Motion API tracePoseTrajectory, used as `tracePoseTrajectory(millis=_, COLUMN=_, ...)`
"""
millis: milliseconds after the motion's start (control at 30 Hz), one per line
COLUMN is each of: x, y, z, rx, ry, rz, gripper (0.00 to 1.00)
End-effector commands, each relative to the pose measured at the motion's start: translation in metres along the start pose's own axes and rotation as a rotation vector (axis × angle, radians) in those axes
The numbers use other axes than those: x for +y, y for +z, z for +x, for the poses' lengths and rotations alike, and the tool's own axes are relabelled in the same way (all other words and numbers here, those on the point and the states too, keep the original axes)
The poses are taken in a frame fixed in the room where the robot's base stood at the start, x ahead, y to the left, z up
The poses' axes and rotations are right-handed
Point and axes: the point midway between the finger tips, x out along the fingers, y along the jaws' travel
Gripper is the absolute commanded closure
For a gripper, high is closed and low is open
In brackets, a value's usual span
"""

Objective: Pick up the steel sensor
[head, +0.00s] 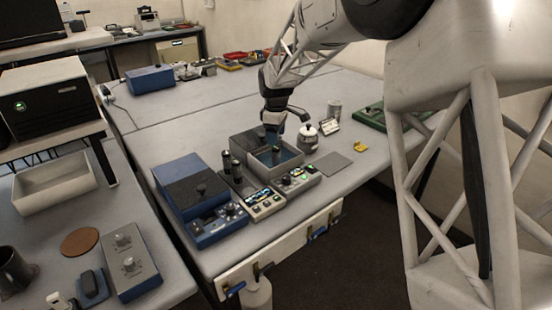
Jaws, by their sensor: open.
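My gripper (273,134) hangs from the arm with its fingers pointing down over the grey box (262,165) on the middle bench. It is small here and partly dark; it is open. A dark upright shape shows inside the box under the gripper, and I cannot tell what it is. No thing can be told for certain as the steel sensor at this size. A light metallic cylinder (334,109) stands upright at the back right of the gripper. A round metallic pot-like thing (307,140) with a dark top stands right of the box.
A blue instrument (190,188) and small control units (297,180) crowd the bench left and front of the box. A flat grey plate (333,164) and yellow piece (361,146) lie right. A green tray (371,117) is farther right. The bench behind is mostly clear.

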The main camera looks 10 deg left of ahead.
Motion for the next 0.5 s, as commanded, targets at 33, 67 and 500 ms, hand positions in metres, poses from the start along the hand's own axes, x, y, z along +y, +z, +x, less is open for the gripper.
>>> tracePoseTrajectory(millis=33, x=0.0, y=0.0, z=0.0, rx=0.0, ry=0.0, rz=0.0, gripper=0.37)
tracePoseTrajectory(millis=67, x=0.0, y=0.0, z=0.0, rx=0.0, ry=0.0, rz=0.0, gripper=0.37)
tracePoseTrajectory(millis=500, x=0.0, y=0.0, z=0.026, rx=-0.001, ry=-0.001, rz=0.001, gripper=0.37)
